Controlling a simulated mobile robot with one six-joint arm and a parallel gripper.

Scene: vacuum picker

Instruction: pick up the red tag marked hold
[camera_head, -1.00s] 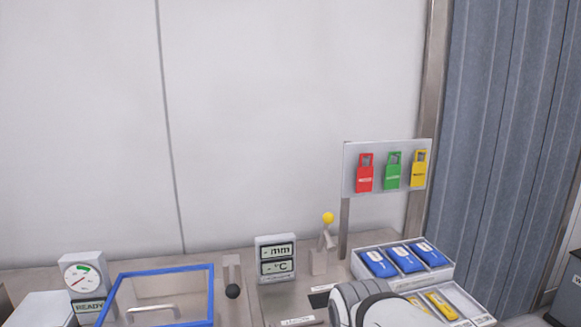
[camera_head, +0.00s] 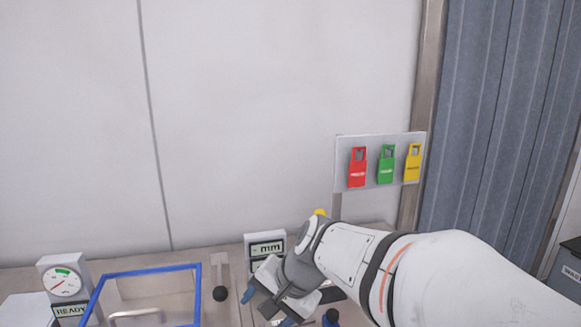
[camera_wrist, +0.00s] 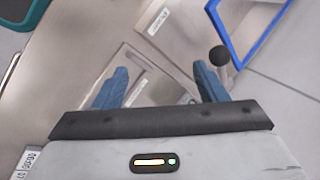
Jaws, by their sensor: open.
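The red tag (camera_head: 357,167) hangs on a grey board (camera_head: 343,150) at the right in the head view, left of a green tag (camera_head: 387,165) and a yellow tag (camera_head: 412,163). Its small label is too small to read. My gripper (camera_head: 272,312) is open and empty, low over the bench, well below and left of the red tag. In the wrist view my gripper (camera_wrist: 158,88) shows two blue fingers spread apart over the bench, with nothing between them. The red tag is not in the wrist view.
A blue-framed clear lid (camera_head: 150,270) and a black-knobbed lever (camera_head: 220,293) stand left of my gripper. A gauge (camera_head: 63,283) is at far left. A display box (camera_head: 265,245) stands behind my gripper.

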